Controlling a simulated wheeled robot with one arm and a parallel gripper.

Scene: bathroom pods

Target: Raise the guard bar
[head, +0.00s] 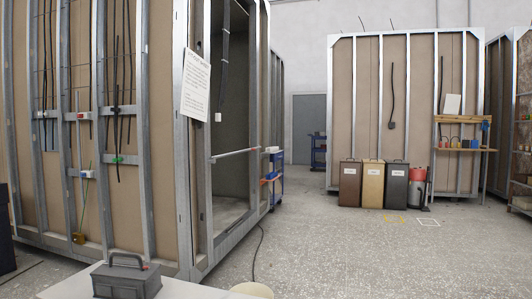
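My gripper is not in view, and nothing is seen touching the bar.
A dark box with a handle (127,278) sits on a pale surface at the bottom left. A dark cable (257,250) lies on the floor by the pod. A blue cart (275,170) stands beyond the doorway. Bins (373,185) stand farther back. The middle floor is clear.

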